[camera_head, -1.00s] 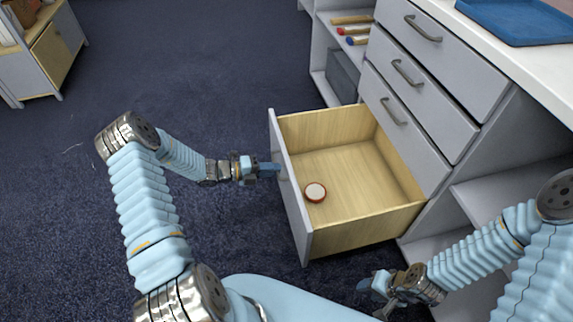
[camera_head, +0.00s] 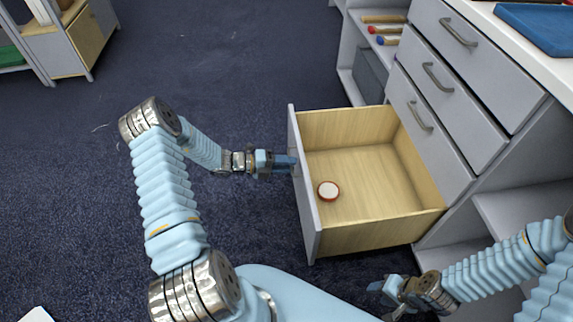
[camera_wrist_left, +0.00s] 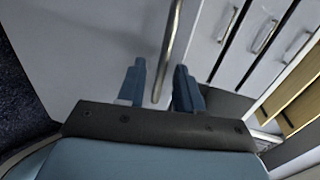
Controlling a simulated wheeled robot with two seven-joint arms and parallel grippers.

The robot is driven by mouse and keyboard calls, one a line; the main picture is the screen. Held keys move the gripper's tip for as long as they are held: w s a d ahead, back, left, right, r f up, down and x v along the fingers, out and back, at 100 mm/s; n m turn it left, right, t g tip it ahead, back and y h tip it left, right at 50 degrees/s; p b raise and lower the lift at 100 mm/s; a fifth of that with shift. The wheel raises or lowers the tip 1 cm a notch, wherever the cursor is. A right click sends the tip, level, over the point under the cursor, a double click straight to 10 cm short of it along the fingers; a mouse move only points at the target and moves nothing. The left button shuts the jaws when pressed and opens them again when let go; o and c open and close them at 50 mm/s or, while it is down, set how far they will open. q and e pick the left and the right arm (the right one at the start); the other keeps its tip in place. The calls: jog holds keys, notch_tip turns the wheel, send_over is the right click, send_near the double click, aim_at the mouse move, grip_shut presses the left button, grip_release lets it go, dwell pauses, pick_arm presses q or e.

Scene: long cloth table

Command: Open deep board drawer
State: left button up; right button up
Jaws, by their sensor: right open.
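The deep bottom drawer (camera_head: 365,180) is pulled out from the grey cabinet (camera_head: 500,90). Its wooden inside shows, with a small round red-rimmed white item (camera_head: 328,191) near the front panel (camera_head: 304,190). My left gripper (camera_head: 292,163) is at the outer face of that panel. In the left wrist view the metal handle (camera_wrist_left: 172,45) stands between the two fingers (camera_wrist_left: 158,88), which are apart with gaps beside the bar. The handle is hidden in the head view. My right gripper (camera_head: 380,292) is open and empty, low in front of the cabinet, clear of the drawer.
A blue tray (camera_head: 535,28) lies on the white top. An open shelf with coloured rolls (camera_head: 385,30) stands beyond. Another cabinet (camera_head: 60,45) is at the far left.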

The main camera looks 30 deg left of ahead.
pick_arm(q)
jog(key=v, duration=1.3)
jog(key=shift+s+a+b, duration=0.2)
jog(key=shift+a+b, duration=0.1)
jog(key=shift+b, duration=0.05)
jog(key=shift+s+a, duration=0.1)
